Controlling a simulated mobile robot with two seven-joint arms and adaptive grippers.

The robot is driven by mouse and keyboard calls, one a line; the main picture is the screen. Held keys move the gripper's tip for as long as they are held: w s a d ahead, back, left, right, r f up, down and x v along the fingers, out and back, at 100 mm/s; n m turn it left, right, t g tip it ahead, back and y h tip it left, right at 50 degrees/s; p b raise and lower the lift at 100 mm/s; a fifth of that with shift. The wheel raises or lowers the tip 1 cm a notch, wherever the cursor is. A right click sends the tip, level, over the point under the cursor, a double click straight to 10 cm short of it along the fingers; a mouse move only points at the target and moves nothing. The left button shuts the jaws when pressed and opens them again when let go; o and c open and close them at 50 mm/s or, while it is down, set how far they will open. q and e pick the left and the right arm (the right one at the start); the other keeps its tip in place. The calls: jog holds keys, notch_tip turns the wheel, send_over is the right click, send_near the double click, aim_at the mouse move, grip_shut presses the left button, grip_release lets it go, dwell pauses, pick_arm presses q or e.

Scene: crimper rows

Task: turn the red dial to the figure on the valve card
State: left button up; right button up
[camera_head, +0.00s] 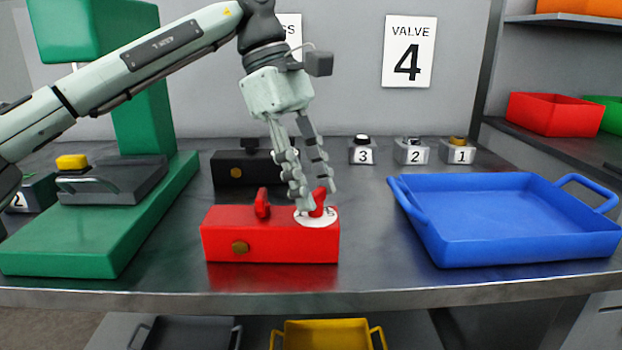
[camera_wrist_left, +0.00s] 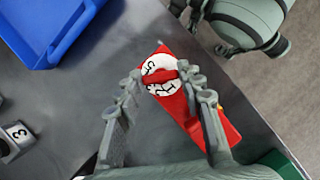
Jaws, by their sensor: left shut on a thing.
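The valve card (camera_head: 409,52) on the back wall reads 4. The red box (camera_head: 270,240) stands near the table's front edge. On its right end is a round white dial face (camera_head: 329,219) with a red knob (camera_head: 318,203). My left gripper (camera_head: 314,199) reaches down from above, its fingers shut on the red knob. In the left wrist view the knob (camera_wrist_left: 163,77) lies between the fingertips, over the white face with black figures. A 5 shows at its upper left; the other figures are partly hidden, so the dial's setting is unclear.
A blue tray (camera_head: 520,215) stands to the right. A green press (camera_head: 90,230) stands left. A black box (camera_head: 245,168) is behind the red box. Small grey blocks marked 3 (camera_head: 363,153), 2 (camera_head: 412,153) and 1 (camera_head: 458,153) line the back. A second red knob (camera_head: 262,205) is on the red box.

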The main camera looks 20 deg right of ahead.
pick_arm(q)
jog(key=shift+m, duration=0.6)
jog(key=o, duration=1.2)
jog(key=shift+y, duration=0.3)
jog(key=v, duration=1.2)
jog(key=shift+w, duration=0.2)
